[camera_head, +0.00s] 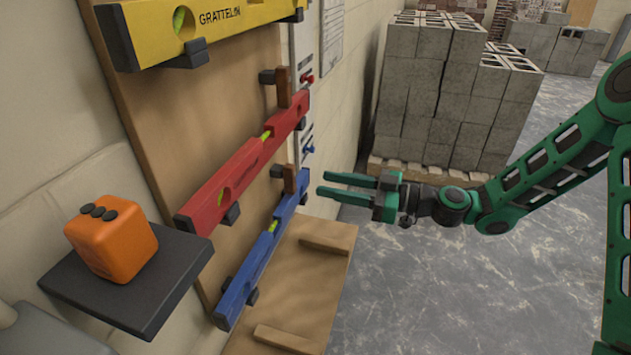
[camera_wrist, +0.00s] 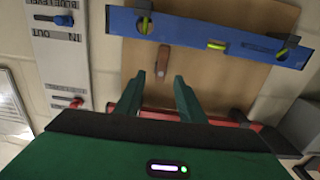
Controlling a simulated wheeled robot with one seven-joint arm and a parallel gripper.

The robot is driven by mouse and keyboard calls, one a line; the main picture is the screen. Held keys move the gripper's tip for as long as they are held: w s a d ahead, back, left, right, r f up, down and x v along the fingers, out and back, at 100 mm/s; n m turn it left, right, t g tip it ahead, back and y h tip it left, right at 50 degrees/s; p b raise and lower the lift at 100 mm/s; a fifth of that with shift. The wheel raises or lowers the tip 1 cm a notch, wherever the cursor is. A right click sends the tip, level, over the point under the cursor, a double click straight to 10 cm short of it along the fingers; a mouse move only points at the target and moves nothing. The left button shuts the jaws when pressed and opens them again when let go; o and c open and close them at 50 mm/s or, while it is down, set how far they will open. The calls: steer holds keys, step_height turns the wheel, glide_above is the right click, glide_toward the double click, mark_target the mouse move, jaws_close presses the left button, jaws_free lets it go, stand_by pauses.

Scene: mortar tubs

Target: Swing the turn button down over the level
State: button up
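The blue level (camera_head: 262,250) hangs lowest on a wooden board, resting on black brackets; it crosses the top of the wrist view (camera_wrist: 190,30). A brown wooden turn button (camera_head: 290,180) stands upright at its upper edge and also shows in the wrist view (camera_wrist: 162,62), apart from my fingers. The red level (camera_head: 245,165) hangs above the blue one, with another upright brown turn button (camera_head: 283,87) at its upper edge. My gripper (camera_head: 320,183) is open and empty, just right of the blue level's button; its fingertips show in the wrist view (camera_wrist: 157,88).
A yellow level (camera_head: 240,25) hangs at the top. A label strip with a blue peg (camera_wrist: 64,21) and red peg (camera_wrist: 75,102) is beside the board. An orange box (camera_head: 110,240) sits on a dark shelf (camera_head: 150,310). Grey blocks (camera_head: 430,90) stand behind; floor at right is clear.

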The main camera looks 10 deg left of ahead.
steer(key=shift+s+d, duration=0.1)
steer(key=shift+d, duration=1.35)
steer(key=s+d+f+m+h, duration=0.2)
steer(key=d+m+h, duration=0.15)
steer(key=d, duration=0.45)
steer(key=s+d+f+m+h, duration=0.25)
steer(key=d+h, duration=0.25)
steer(key=d, duration=0.4)
steer(key=s+d+f+m+h, duration=0.2)
steer(key=d+f+h, duration=0.15)
steer(key=d, duration=0.45)
steer(key=s+d+r+m+h, duration=0.2)
steer(key=s+d+r+m, duration=0.15)
steer(key=d, duration=0.35)
steer(key=s+d+r+m+h, duration=0.2)
steer(key=s+d+m, duration=0.15)
steer(key=d, duration=0.35)
steer(key=s+d+r+m+h, duration=0.1)
steer(key=s+d+r+m, duration=0.1)
steer(key=s+d+m, duration=0.2)
steer(key=s+d+r+m+g, duration=0.1)
steer(key=s+d+m, duration=0.3)
steer(key=s, duration=0.7)
steer(key=shift+d+r+m+g+h, duration=0.15)
steer(key=shift+r+m+g+h, duration=0.15)
steer(key=shift+r+h, duration=0.1)
